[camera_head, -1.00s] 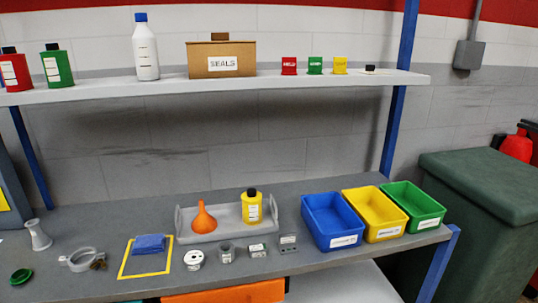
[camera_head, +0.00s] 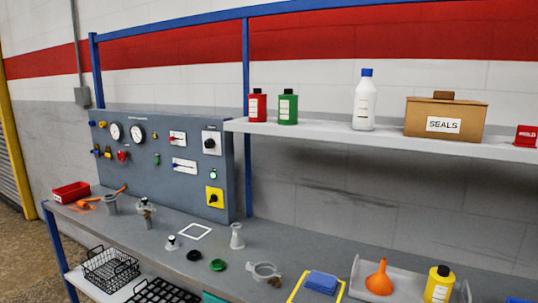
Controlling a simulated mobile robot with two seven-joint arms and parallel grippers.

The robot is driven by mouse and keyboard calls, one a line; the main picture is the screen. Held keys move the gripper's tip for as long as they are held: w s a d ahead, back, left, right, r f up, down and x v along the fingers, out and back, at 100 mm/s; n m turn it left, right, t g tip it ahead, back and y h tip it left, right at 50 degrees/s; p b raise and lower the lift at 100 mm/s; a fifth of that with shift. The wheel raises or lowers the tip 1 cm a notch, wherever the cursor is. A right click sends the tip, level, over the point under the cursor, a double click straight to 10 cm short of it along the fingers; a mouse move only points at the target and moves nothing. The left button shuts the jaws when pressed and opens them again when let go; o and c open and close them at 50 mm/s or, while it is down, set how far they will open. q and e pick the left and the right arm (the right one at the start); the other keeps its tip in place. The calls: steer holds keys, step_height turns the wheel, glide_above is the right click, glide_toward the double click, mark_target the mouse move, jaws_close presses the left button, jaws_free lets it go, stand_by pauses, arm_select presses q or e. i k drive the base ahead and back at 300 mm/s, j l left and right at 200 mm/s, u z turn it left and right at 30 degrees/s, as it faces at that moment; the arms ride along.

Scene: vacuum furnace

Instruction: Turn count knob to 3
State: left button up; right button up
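A blue-grey control panel (camera_head: 165,190) stands at the back left of the workbench. On its upper right is a black knob on a white plate (camera_head: 209,143). Below that is another black knob on a yellow plate (camera_head: 214,198). The panel also carries two round gauges (camera_head: 126,132), white plates with small switches (camera_head: 184,165), a red handle (camera_head: 122,156) and small coloured parts. The labels are too small to read, so I cannot tell which knob is the count knob or its setting. Neither of my grippers is in view.
A shelf (camera_head: 380,138) with bottles and a SEALS box (camera_head: 445,119) overhangs the right. Wire baskets (camera_head: 110,268) sit below.

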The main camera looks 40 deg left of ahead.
mark_target(210, 143)
steer(key=u, duration=1.7)
steer(key=i+j, duration=0.8)
steer(key=j, duration=0.2)
steer(key=i+j+z, duration=0.1)
steer(key=z, duration=0.35)
steer(key=j+z, duration=0.1)
steer(key=z, duration=0.35)
steer(key=i+j+z, duration=0.1)
steer(key=z, duration=0.4)
steer(key=j, duration=0.1)
